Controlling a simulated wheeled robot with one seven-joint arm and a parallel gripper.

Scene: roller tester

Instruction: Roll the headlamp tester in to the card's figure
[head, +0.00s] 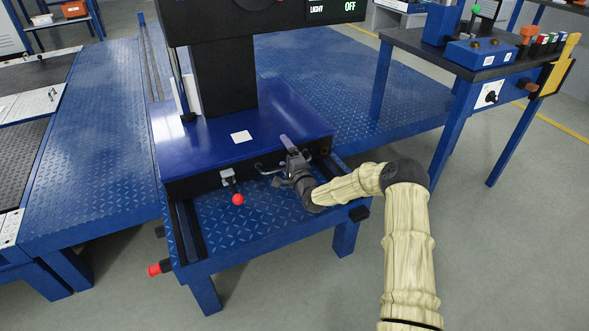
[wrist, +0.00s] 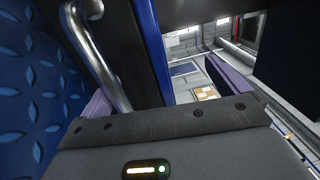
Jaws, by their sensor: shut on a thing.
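The headlamp tester has a blue base box (head: 200,147) on rails, a black column (head: 222,80) and a black head (head: 250,14) whose display reads LIGHT OFF. My gripper (head: 288,146) is at the box's front right, shut on the metal handle (head: 263,168). The handle bar (wrist: 96,55) also shows in the wrist view, running down behind the gripper's body, so the grip itself is partly hidden. A lever with a red knob (head: 238,199) sticks out left of my gripper.
The tester stands on a blue tread-plate platform (head: 310,75) with a rail frame; a red-ended peg (head: 160,267) juts from its front left. A blue bench (head: 440,55) with buttons stands at the right. The grey floor (head: 500,260) at the front right is clear.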

